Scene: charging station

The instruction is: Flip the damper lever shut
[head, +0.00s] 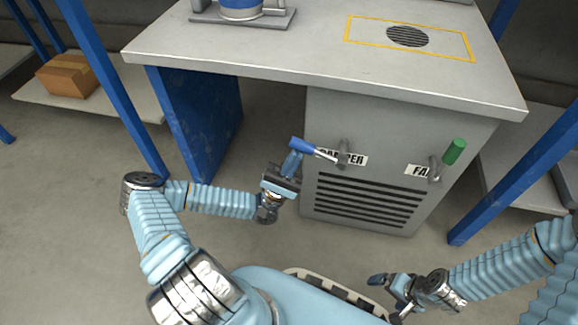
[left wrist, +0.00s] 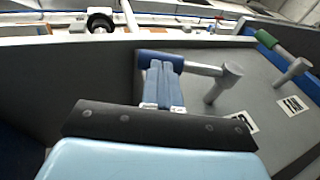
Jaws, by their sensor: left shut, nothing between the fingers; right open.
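The damper lever has a blue handle (head: 303,145) on a grey rod, reaching left from its pivot in front of the DAMPER label (head: 358,159) on the cabinet face. The handle also shows in the left wrist view (left wrist: 150,57). My left gripper (head: 293,160) is shut and empty, its blue fingertips right at the handle, from below in the head view. In the left wrist view the fingertips (left wrist: 163,76) overlap the handle; I cannot tell whether they touch. My right gripper (head: 388,293) is open and empty, low at the front, away from the cabinet.
A second lever with a green handle (head: 454,151) stands by the FAN label (head: 417,170) to the right. A slatted vent (head: 365,200) lies below the damper lever. The grey tabletop (head: 300,50) overhangs the cabinet, and blue posts stand on both sides.

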